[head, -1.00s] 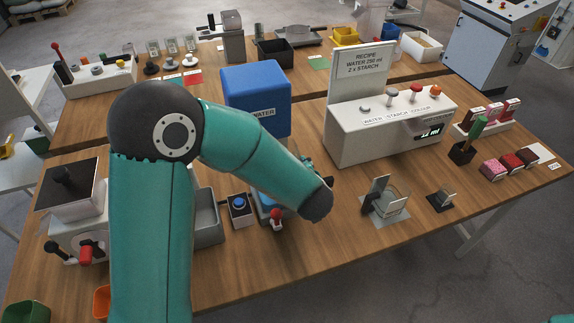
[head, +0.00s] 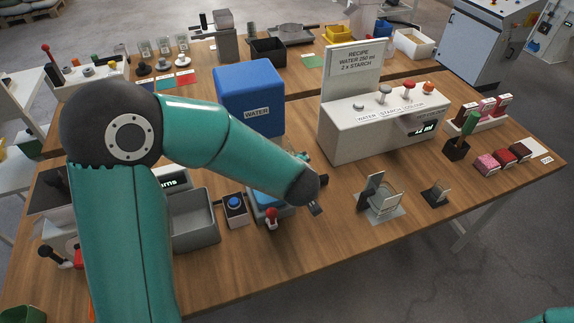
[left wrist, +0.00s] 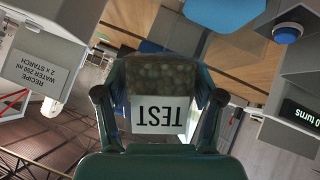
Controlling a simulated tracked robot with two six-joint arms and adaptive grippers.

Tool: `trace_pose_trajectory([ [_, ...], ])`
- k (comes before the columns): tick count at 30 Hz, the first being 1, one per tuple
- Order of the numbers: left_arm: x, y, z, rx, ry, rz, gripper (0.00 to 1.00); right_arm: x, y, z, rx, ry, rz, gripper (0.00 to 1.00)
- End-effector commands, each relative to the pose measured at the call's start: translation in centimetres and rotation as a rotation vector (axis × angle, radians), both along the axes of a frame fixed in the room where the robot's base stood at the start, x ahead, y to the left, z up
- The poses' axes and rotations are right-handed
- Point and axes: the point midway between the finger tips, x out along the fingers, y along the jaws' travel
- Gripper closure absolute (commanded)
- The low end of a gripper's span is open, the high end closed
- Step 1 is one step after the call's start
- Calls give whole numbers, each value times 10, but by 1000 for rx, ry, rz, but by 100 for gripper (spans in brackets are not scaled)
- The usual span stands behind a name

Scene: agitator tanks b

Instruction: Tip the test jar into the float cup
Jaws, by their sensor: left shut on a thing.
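The test jar (left wrist: 160,72) is a clear vessel with a white TEST label, upside down in the left wrist view. My left gripper (left wrist: 160,98) is shut on it, one finger on each side. My right gripper is out of view.
A blue WATER tank (head: 249,97) and a white dispenser (head: 375,128) with a recipe sign stand behind the arm. A grey tray (head: 195,222), a blue button box (head: 235,209) and a red-knobbed lever (head: 271,218) are to the left.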

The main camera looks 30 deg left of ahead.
Motion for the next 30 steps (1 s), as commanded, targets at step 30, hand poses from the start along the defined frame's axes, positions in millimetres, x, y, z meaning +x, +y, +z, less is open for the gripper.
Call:
trace_pose_trajectory([
  [30,0,-5,6,-195,-19,2,100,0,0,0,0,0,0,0],
])
